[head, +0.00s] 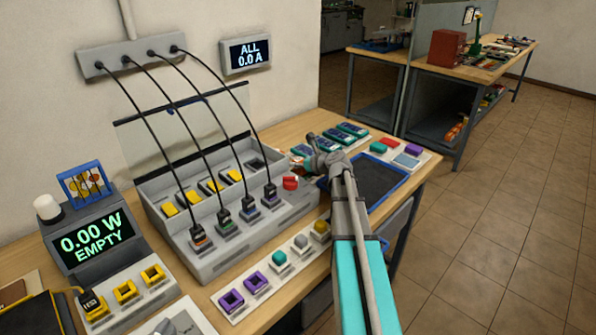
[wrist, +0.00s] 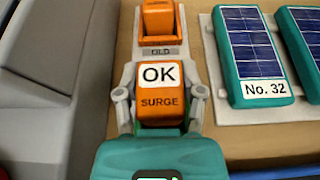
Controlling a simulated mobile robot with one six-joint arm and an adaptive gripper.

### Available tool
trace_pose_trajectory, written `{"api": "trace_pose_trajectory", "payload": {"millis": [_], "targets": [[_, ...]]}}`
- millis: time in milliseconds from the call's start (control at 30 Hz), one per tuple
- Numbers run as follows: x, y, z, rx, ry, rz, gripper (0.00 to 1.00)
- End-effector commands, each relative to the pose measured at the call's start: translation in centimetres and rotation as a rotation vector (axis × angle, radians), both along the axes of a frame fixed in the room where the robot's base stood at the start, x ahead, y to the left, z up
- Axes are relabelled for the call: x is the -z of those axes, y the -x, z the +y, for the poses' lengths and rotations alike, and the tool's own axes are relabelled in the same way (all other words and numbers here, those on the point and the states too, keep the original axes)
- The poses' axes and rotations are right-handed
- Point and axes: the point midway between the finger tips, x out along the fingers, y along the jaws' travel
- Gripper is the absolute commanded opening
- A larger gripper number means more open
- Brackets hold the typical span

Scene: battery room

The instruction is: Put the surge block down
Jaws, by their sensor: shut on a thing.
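The surge block (wrist: 160,112) is orange, with a white "OK" label on top and "SURGE" on its near face. My gripper (wrist: 160,108) is shut on it, one grey finger on each side. In the head view my gripper (head: 318,152) is over the wooden bench, right of the grey charging console. There the block is mostly hidden by my arm. A second orange block (wrist: 157,18) sits in a grey holder marked "OLD" (wrist: 159,51), just beyond the held block. I cannot tell whether the held block touches anything beneath it.
Teal solar-panelled packs, one marked "No. 32" (wrist: 256,58), lie on a pale tray close to the right. The grey console (wrist: 50,90) walls the left side. A dark tray (head: 372,180) lies right of my arm. Black cables (head: 200,110) hang over the console.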

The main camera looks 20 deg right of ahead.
Motion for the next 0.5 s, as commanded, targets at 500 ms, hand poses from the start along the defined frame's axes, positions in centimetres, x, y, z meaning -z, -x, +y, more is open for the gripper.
{"api": "trace_pose_trajectory", "payload": {"millis": [500], "targets": [[1.39, -0.02, 0.07, -0.001, 0.000, 0.000, 0.00]]}}
